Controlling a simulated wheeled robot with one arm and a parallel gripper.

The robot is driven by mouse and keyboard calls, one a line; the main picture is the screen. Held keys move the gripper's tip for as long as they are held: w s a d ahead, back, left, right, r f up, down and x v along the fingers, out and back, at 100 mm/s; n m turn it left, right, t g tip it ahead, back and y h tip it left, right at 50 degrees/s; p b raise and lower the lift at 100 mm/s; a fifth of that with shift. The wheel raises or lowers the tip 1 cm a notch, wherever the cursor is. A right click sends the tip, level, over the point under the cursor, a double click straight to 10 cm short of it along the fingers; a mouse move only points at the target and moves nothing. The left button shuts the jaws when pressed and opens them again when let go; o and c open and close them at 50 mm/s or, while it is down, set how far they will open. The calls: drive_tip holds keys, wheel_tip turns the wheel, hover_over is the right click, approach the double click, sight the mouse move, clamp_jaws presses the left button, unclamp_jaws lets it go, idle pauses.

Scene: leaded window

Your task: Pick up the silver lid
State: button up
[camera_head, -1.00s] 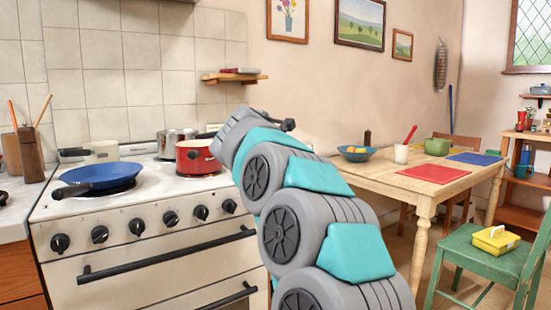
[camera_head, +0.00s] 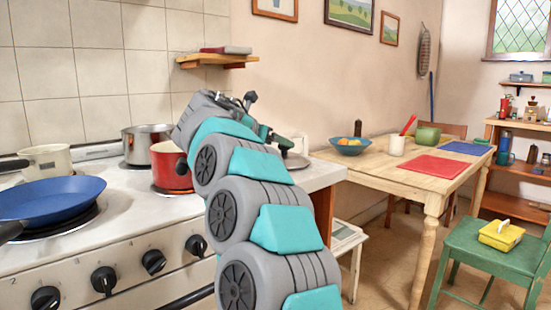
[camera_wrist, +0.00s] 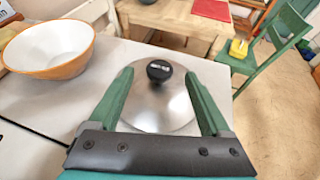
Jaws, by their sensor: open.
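The silver lid (camera_wrist: 160,105) lies on the white counter in the wrist view, with its round black knob (camera_wrist: 159,71) facing up. My gripper (camera_wrist: 157,78) is open, with one green finger on each side of the lid's middle. The knob shows between the fingertips, and nothing is held. The gap in height between fingers and lid is hard to judge. In the head view a small part of the lid (camera_head: 297,160) shows beside my gripper (camera_head: 277,141), over the counter right of the stove.
A white bowl with an orange outside (camera_wrist: 75,66) stands left of the lid. A red pot (camera_head: 170,166), a steel pot (camera_head: 146,144) and a blue pan (camera_head: 50,198) sit on the stove. A wooden table (camera_head: 385,165) and green chair (camera_head: 480,250) are at right.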

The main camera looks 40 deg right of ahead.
sight(289, 149)
drive_tip(key=x, duration=0.2)
drive_tip(key=shift+d+f+b, duration=0.15)
drive_tip(key=shift+d+b, duration=0.05)
drive_tip(key=shift+b, duration=0.2)
drive_tip(key=shift+f+b+x, duration=0.15)
drive_tip(key=shift+b+x, duration=0.25)
drive_tip(key=shift+x, duration=0.55)
drive_tip(key=shift+f+b+x, duration=0.15)
drive_tip(key=shift+b+x, duration=0.2)
drive_tip(key=shift+x, duration=0.65)
drive_tip(key=shift+w+d+f, duration=0.2)
drive_tip(key=shift+d, duration=0.2)
clamp_jaws()
